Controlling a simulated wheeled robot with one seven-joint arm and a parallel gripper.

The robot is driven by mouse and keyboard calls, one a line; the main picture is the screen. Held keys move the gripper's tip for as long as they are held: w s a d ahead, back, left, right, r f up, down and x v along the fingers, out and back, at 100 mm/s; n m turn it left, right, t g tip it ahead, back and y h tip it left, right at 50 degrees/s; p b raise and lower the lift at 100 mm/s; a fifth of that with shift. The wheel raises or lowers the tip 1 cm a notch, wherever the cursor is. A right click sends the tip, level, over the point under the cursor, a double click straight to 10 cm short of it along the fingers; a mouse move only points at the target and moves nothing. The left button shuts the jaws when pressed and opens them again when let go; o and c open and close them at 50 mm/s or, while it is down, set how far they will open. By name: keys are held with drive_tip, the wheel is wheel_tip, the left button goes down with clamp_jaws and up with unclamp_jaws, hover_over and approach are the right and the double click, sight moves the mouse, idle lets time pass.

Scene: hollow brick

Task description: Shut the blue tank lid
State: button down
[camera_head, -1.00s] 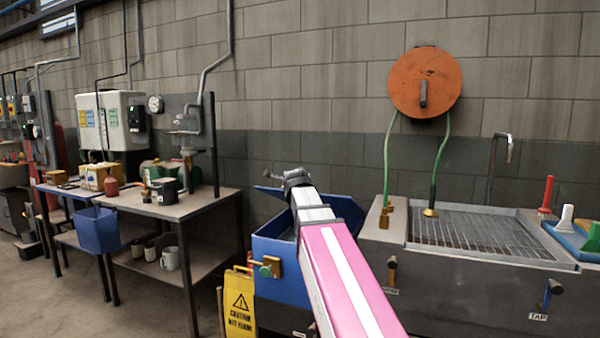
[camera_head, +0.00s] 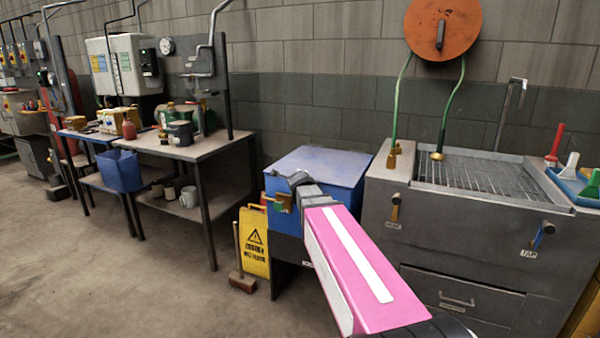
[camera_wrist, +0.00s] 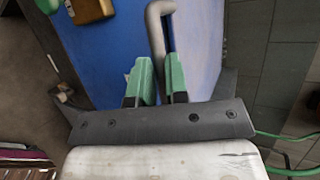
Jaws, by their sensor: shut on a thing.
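The blue tank (camera_head: 290,222) stands on a dark base left of the sink unit. Its blue lid (camera_head: 325,164) lies flat across the top, with no gap that I can make out. My gripper (camera_head: 297,181) is at the tank's front edge, its fingers small and partly hidden by my arm. In the wrist view, my gripper's green fingers (camera_wrist: 160,82) are close together around a grey bent handle (camera_wrist: 157,22), with blue tank surfaces (camera_wrist: 108,50) behind it. The handle's lower end is hidden between the fingers.
The grey sink unit (camera_head: 455,232) stands close on the right. A yellow caution sign (camera_head: 255,240) and a small broom (camera_head: 242,283) are just left of the tank. A workbench (camera_head: 190,147) with a blue bin (camera_head: 120,171) is farther left. The floor at front left is clear.

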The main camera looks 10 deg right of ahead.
drive_tip(key=c, duration=1.9)
unclamp_jaws()
drive_tip(key=shift+s+f, duration=0.1)
drive_tip(key=shift+f, duration=1.35)
drive_tip(key=shift+o, duration=0.2)
drive_tip(key=o, duration=0.7)
drive_tip(key=shift+o, duration=0.2)
drive_tip(key=v, duration=1.1)
drive_tip(key=shift+r, duration=0.1)
